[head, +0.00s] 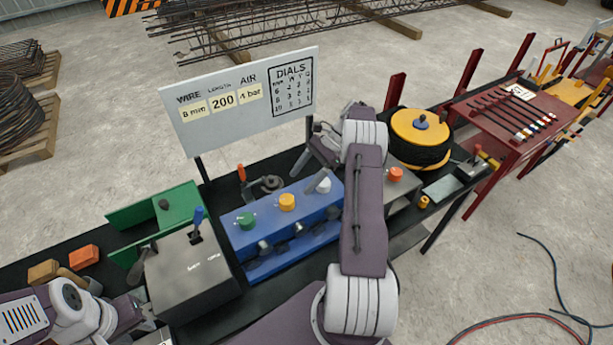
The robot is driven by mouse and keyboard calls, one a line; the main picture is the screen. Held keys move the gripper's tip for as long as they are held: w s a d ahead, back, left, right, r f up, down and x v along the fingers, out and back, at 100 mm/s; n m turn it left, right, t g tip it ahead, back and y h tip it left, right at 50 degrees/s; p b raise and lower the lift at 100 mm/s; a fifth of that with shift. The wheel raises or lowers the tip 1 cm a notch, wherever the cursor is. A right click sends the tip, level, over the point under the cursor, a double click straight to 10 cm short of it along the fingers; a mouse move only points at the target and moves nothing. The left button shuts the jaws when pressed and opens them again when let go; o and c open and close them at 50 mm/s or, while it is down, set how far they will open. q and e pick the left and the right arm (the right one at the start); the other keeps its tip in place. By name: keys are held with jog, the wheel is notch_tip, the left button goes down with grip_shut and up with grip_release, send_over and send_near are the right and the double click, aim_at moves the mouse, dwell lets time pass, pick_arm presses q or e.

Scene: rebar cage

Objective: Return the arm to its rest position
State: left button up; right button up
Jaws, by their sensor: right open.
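My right arm (363,220), purple and white, reaches up over the bench past the blue dial box. My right gripper (314,146) is at its far end, pointing left below the sign board, open with nothing seen between its fingers. It is above or behind the right end of the blue box (262,228); I cannot tell whether it touches anything. My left gripper (136,297) is low at the left, beside the grey lever box (192,277). Its fingertips are partly unclear, so its opening does not show.
The blue box has green, yellow and white knobs. A sign board (243,100) stands behind it. A yellow-topped spool (421,127) and orange button box (396,175) lie right of my arm. A red rack (515,118) stands right. Orange and brown blocks (84,256) lie left.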

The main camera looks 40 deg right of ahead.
jog(key=shift+a, duration=0.3)
jog(key=shift+d, duration=0.3)
jog(key=shift+a+f, duration=0.1)
jog(key=shift+f, duration=0.1)
jog(key=w+a+r+n+g+h+b, duration=0.1)
jog(key=w+a+r+n+b, duration=0.25)
jog(key=a+r, duration=0.45)
jog(key=s+a+f+n+g+h+b, duration=0.1)
jog(key=s+a+n+h+b, duration=0.3)
jog(key=a, duration=0.7)
jog(key=s+a+f+n+h+b, duration=0.25)
jog(key=s+f+n, duration=0.3)
jog(key=s, duration=0.75)
pick_arm(q)
notch_tip(320, 180, down, 9)
jog(key=p, duration=0.1)
pick_arm(e)
jog(key=s+d+f+n+t+h, duration=0.1)
jog(key=s+d+f+n+t, duration=0.1)
jog(key=f+n, duration=0.3)
jog(key=shift+s+d+f+n+t, duration=0.3)
jog(key=shift+s+d+f, duration=0.15)
jog(key=shift+d, duration=0.3)
